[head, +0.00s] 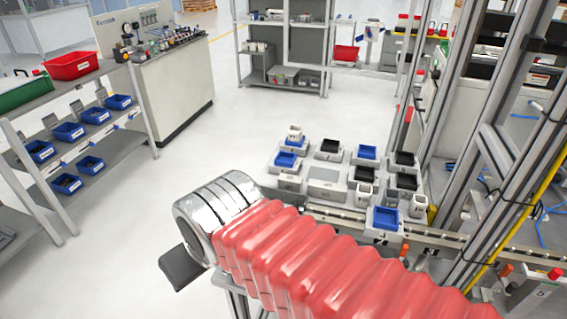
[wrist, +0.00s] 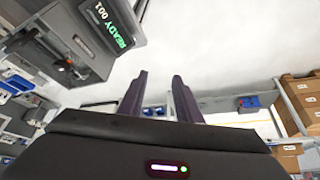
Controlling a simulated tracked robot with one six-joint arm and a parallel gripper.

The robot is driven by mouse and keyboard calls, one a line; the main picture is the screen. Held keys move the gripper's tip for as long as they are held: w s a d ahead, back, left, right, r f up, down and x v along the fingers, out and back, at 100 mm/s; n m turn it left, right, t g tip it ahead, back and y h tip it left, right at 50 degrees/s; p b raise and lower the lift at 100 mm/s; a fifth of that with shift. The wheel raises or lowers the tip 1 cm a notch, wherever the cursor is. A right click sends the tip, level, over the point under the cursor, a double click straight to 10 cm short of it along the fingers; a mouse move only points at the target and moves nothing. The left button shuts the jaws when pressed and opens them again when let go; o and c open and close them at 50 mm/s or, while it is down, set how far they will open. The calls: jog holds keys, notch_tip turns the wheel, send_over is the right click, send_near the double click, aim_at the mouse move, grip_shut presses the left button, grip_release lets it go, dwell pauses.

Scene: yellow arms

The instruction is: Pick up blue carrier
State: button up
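Blue carriers sit among the grey fixtures in the head view: one at the front on the rail (head: 385,218), one at the back right (head: 367,152) and one at the left (head: 285,160). I cannot tell which of them the task means. My gripper (wrist: 160,95) shows in the wrist view as two dark fingers, apart, with nothing between them. In the head view my red-sleeved arm crosses the foreground, and its end points left, away from the carriers. A dark piece at that end is partly visible; the fingers cannot be made out there.
Black carriers (head: 330,146) and small white pieces (head: 364,191) stand close around the blue ones. Metal frame posts (head: 462,95) rise at right. A shelf with blue bins (head: 68,131) stands at left. The wrist view shows brown boxes (wrist: 298,90) at right and a display reading "READY 001" (wrist: 115,25).

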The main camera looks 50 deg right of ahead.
jog(key=shift+o, duration=0.5)
jog(key=shift+o, duration=0.7)
jog(key=shift+w+r, duration=0.1)
jog(key=shift+o, duration=0.8)
jog(key=shift+w+d+r+m, duration=0.2)
jog(key=shift+w+d+m, duration=0.05)
jog(key=shift+m, duration=0.15)
jog(key=o, duration=0.7)
jog(key=w+d+r+m, duration=0.1)
jog(key=w+d+m, duration=0.1)
jog(key=w+d+r+m, duration=0.1)
jog(key=w+d+m, duration=0.1)
jog(key=w+d+r+m+g, duration=0.1)
jog(key=w+d+r+m, duration=0.1)
jog(key=m, duration=0.1)
jog(key=shift+r, duration=0.1)
jog(key=shift+o, duration=0.4)
jog(key=w+d+r+m, duration=0.1)
jog(key=w+d+m, duration=0.2)
jog(key=d+m, duration=0.1)
jog(key=w+d+r+m+g, duration=0.1)
jog(key=w+d+m, duration=0.2)
jog(key=d, duration=0.4)
jog(key=shift+r+m, duration=0.3)
jog(key=shift+m, duration=0.4)
jog(key=d+f+m+y, duration=0.2)
jog(key=d+m, duration=1.2)
jog(key=d, duration=1.2)
jog(key=shift+w, duration=0.3)
jog(key=shift+f, duration=0.15)
